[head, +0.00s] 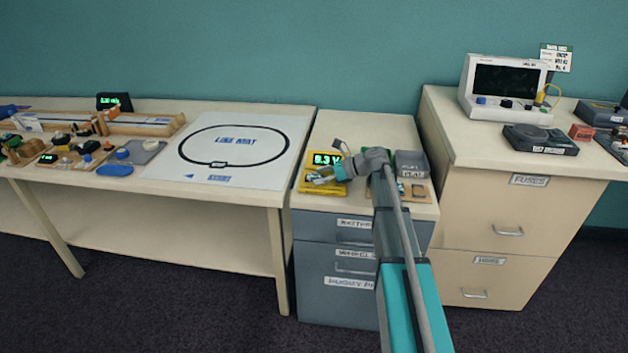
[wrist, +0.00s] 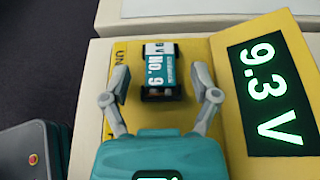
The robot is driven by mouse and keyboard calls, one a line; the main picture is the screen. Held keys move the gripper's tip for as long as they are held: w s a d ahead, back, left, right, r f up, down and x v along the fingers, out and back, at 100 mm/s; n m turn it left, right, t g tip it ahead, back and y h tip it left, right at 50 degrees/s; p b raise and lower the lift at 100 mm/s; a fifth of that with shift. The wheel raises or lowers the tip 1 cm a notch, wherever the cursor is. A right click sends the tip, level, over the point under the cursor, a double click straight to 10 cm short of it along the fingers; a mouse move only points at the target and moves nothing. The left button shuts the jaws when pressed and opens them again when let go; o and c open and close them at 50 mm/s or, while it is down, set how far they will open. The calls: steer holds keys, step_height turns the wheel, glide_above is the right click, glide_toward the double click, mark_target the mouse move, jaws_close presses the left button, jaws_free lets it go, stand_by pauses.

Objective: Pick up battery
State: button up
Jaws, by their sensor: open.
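My gripper (wrist: 162,87) is open, with one finger on each side of the battery and visible gaps between. In the head view my gripper (head: 328,178) is over the yellow tester (head: 310,187) on the grey drawer cabinet. The battery cannot be made out clearly there.
A dark box (head: 410,163) stands right of my arm on the cabinet top. A long table (head: 200,192) with a line mat (head: 245,150) is at left. A taller cabinet (head: 520,200) at right holds instruments. The cabinet top's back part is fairly clear.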

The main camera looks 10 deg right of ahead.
stand_by(0.4)
jaws_close()
steer(key=shift+r, duration=0.2)
stand_by(0.3)
step_height(320, 180, up, 2)
steer(key=shift+p, duration=1.2)
steer(key=s+a+r+p, duration=0.3)
steer(key=s+r+p, duration=0.7)
steer(key=s, duration=0.3)
steer(key=shift+s+a+r+p, duration=0.15)
steer(key=shift+s+r+p, duration=0.15)
steer(key=shift+p, duration=0.05)
